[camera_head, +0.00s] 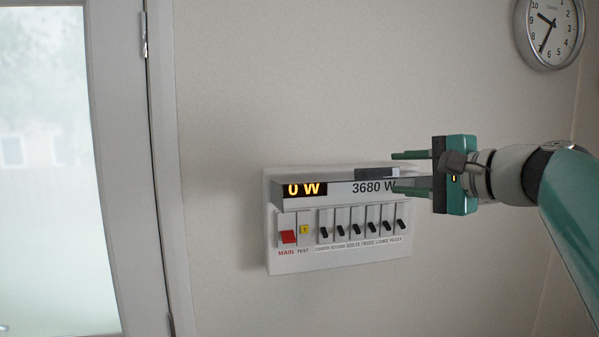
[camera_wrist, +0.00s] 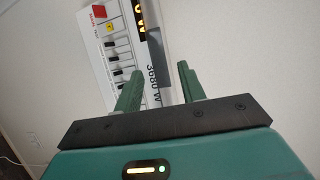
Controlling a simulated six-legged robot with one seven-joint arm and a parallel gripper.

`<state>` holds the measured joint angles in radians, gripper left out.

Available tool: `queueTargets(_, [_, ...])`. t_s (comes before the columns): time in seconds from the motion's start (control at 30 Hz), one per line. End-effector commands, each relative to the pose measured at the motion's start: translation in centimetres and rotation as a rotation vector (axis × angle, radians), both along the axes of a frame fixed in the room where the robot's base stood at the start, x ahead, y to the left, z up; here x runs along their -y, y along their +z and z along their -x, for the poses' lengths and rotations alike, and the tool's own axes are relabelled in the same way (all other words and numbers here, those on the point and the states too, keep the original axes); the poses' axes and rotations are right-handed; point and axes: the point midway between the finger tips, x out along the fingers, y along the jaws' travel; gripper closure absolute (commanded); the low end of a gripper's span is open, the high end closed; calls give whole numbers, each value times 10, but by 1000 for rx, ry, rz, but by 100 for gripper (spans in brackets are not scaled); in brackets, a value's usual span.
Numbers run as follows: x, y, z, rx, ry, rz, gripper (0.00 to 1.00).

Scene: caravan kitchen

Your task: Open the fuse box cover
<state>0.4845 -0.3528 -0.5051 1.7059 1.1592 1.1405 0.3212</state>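The white fuse box (camera_head: 273,240) is fixed to the wall in the head view. A projecting strip along its top, seemingly the cover (camera_head: 338,189), carries a lit "0 W" display and "3680 W" lettering. Below it the switches are exposed. A dark grey tab (camera_head: 374,173) sits at the strip's upper right. My gripper (camera_head: 399,173) is open, coming from the right, with one finger above and one below the tab's right end. In the wrist view the strip (camera_wrist: 154,72) shows between and beyond the spread fingers (camera_wrist: 158,88). I cannot tell whether they touch it.
A red main switch (camera_head: 288,237), a yellow test button (camera_head: 304,229) and a row of black switches (camera_head: 356,229) are on the box. A door with frosted glass (camera_head: 45,180) is at left. A wall clock (camera_head: 548,30) hangs at upper right. The wall around the box is bare.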

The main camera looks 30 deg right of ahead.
Motion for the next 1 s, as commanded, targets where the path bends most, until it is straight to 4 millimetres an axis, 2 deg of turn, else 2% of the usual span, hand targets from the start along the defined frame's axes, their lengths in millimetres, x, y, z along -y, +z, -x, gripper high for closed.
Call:
queueTargets(0.2, [-4, -7, -44, -3, 3, 1, 60])
queueTargets(0.4, [-7, -11, -73, -2, 3, 0, 60])
queueTargets(0.53, [-7, -12, -81, -1, 4, 0, 60])
queueTargets(0.8, [-7, -12, -82, -1, 4, 0, 60])
queueTargets(0.87, [-7, -12, -82, -1, 4, 0, 70])
queueTargets(1.0, [-7, -12, -82, -1, 3, 1, 97])
